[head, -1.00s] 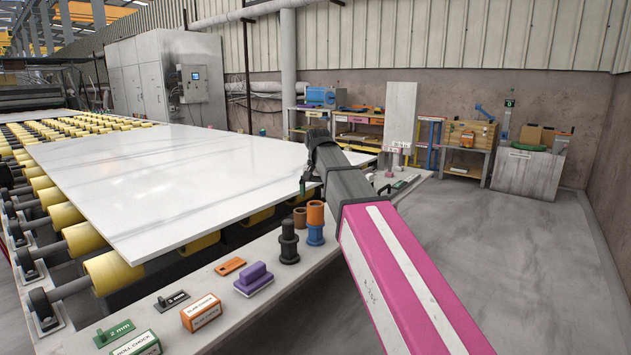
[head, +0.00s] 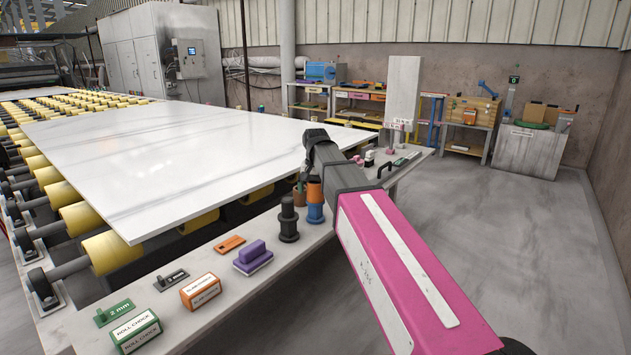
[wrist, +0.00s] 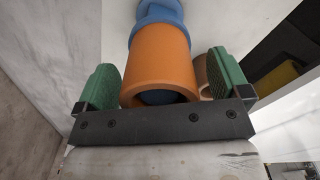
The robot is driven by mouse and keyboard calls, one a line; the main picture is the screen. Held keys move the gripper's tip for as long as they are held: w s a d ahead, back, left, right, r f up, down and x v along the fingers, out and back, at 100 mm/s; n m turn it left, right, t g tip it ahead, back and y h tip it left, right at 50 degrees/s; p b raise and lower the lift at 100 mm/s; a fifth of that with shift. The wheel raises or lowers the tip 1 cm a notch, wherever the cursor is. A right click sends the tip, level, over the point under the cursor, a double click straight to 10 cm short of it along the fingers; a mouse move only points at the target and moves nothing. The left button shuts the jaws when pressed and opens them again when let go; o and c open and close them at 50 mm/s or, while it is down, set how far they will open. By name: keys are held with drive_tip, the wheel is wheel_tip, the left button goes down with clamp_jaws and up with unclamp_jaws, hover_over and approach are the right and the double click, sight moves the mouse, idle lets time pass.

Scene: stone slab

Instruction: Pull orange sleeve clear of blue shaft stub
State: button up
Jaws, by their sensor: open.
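The orange sleeve (head: 315,190) sits upright around the top of the blue shaft stub (head: 315,212) on the bench ledge. In the wrist view the sleeve (wrist: 158,62) shows its open end, with the blue stub (wrist: 158,12) beyond it and dark blue inside the bore. My gripper (wrist: 163,82) is open, with one green finger on each side of the sleeve. A gap shows on the right side; the left finger is close, and I cannot tell if it touches. In the head view my wrist hangs over the sleeve and the fingers are mostly hidden.
A purple block (head: 253,257) and labelled chocks (head: 200,291) lie nearer on the ledge. The white slab (head: 190,160) lies alongside at the left.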

drive_tip(key=shift+f, duration=0.35)
drive_tip(key=shift+c, duration=0.3)
drive_tip(key=c, duration=1)
drive_tip(key=shift+r, duration=0.25)
drive_tip(key=shift+r, duration=3.4)
drive_tip(key=shift+r, duration=0.1)
drive_tip(key=shift+r, duration=2.9)
